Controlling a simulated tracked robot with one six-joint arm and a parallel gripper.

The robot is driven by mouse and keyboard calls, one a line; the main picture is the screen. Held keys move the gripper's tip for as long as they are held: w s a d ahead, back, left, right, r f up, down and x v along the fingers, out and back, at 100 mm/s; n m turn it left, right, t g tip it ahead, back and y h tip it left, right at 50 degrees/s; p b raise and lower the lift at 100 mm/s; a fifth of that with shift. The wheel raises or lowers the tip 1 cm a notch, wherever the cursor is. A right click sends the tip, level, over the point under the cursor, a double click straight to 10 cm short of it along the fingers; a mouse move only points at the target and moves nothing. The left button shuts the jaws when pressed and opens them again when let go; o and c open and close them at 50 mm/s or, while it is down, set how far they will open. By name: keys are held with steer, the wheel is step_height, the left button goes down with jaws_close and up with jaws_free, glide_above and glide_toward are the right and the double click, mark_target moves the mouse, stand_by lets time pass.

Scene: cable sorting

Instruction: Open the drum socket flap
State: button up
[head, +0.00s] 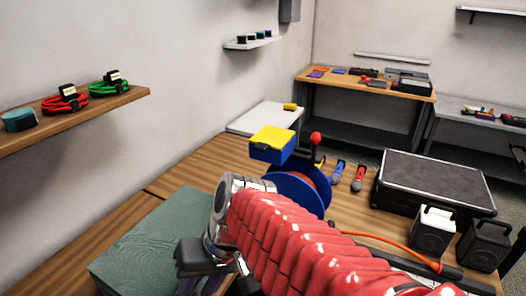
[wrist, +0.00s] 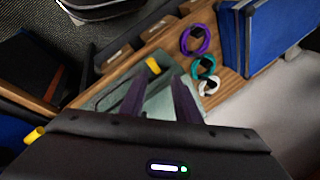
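The cable drum (head: 312,190) is blue with orange cable and a red knob, standing on the wooden bench in the head view. A blue socket box (head: 268,154) is at its upper left. The box's yellow flap (head: 273,136) lies across its top and looks shut; a small dark part shows at its front edge. My gripper is low in the head view, left of and nearer than the drum, mostly hidden by my wrist.
The green mat (head: 135,240) lies on the bench's near left. Coiled cables (head: 65,98) sit on the left shelf. In the wrist view, purple (wrist: 196,40) and teal (wrist: 203,67) coils lie near blue bins (wrist: 265,35).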

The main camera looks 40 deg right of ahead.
steer(key=w+m+y, duration=0.1)
steer(key=m+y, duration=0.1)
steer(key=m+t+h, duration=0.7)
steer(key=m+t, duration=0.6)
steer(key=t, duration=0.2)
glide_toward(266, 151)
steer(key=s, duration=0.3)
steer(key=shift+s, duration=0.35)
steer(key=shift+w, duration=0.1)
steer(key=shift+w+d, duration=0.15)
steer(key=shift+w, duration=3.25)
steer(key=shift+w+d, duration=0.15)
steer(key=shift+w, duration=3.3)
steer(key=shift+c, duration=0.6)
